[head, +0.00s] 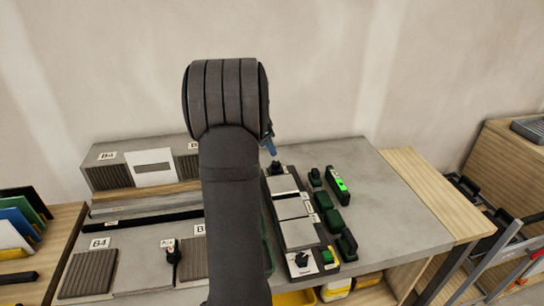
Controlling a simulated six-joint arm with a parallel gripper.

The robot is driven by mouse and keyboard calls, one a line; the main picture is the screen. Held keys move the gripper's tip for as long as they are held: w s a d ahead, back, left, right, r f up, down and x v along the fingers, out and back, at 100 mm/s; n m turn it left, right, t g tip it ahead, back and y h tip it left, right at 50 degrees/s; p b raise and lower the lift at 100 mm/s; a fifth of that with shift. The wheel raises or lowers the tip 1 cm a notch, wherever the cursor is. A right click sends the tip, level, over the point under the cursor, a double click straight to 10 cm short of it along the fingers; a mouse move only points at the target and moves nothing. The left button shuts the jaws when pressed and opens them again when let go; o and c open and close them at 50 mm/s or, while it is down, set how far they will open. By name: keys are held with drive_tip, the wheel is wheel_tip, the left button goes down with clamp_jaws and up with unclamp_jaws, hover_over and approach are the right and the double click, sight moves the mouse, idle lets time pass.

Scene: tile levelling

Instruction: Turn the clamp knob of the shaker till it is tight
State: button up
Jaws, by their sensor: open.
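My arm stands upright in the middle of the head view and covers much of the bench. Only a small bluish tip of what looks like my gripper (269,147) shows at the right edge of the arm; the rest is hidden behind it. Just below that tip is a small black knob-like part (276,168) at the far end of a long dark unit with pale plates (293,208). Another black knob (301,260) sits on the unit's near end, beside a green button (327,257). I cannot tell which is the shaker's clamp knob. No contact is visible.
Several dark green blocks and a device with a lit green display (338,184) lie right of the unit. Ribbed tiles (88,274) and a red-marked black knob (172,252) are at left. The grey bench top (388,190) is clear at right.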

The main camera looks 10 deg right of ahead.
sight(276, 163)
drive_tip(key=v, duration=0.9)
drive_tip(key=x, duration=1.7)
drive_tip(key=shift+f, duration=0.15)
drive_tip(key=n+t+y, duration=0.1)
drive_tip(key=n, duration=0.3)
drive_tip(key=shift+s+d, duration=0.15)
drive_tip(key=shift+d+n+t+y, duration=0.1)
drive_tip(key=shift+n+t+y, duration=0.25)
drive_tip(key=shift+n, duration=0.85)
drive_tip(key=shift+n+t+y, duration=0.35)
drive_tip(key=shift+n, duration=0.85)
drive_tip(key=shift+d+n+y, duration=0.1)
drive_tip(key=shift+n+y, duration=0.7)
drive_tip(key=shift+n, duration=1.4)
drive_tip(key=shift+d+n+y, duration=0.1)
drive_tip(key=shift+n+y, duration=0.8)
drive_tip(key=shift+n, duration=1.3)
